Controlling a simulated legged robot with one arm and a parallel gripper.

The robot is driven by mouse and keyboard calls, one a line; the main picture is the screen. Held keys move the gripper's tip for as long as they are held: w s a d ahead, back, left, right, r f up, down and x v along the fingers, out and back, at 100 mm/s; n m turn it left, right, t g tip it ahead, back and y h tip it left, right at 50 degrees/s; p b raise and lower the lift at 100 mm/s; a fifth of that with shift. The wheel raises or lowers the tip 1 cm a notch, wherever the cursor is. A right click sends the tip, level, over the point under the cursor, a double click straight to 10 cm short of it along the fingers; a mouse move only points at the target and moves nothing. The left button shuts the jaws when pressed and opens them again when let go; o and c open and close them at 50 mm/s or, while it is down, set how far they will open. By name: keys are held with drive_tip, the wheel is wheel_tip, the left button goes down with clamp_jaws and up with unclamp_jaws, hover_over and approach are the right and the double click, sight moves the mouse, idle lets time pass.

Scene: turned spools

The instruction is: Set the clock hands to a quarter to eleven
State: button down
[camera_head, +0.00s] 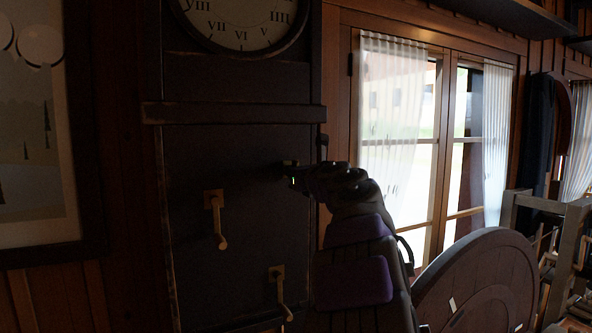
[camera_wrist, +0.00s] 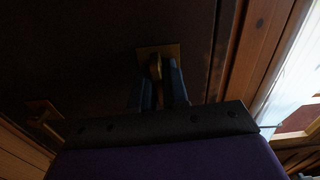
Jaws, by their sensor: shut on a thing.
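The tall dark clock case (camera_head: 240,90) stands in front of me. Its cream dial (camera_head: 235,22) is cut off by the top of the head view; only the lower numerals, about VIII to IIII, show, and I cannot make out the hands. Brass cranks sit on the case front: one at the left (camera_head: 217,222) and one lower down (camera_head: 281,290). My gripper (camera_head: 290,176) is at the upper right of these. In the wrist view its dark fingers (camera_wrist: 158,80) are shut on a third brass crank (camera_wrist: 155,66) in front of its square plate (camera_wrist: 168,48).
Another brass crank (camera_wrist: 43,114) shows at the left of the wrist view. A framed picture (camera_head: 40,140) hangs on the left wall. A curtained window (camera_head: 395,120) is to the right. A round dark wooden piece (camera_head: 490,275) and wooden furniture (camera_head: 570,230) stand at the lower right.

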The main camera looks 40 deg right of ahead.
idle(0.5)
drive_tip(key=c, duration=1.2)
unclamp_jaws()
drive_tip(key=shift+w+d, duration=0.1)
drive_tip(key=b+v, duration=0.4)
drive_tip(key=v, duration=1.3)
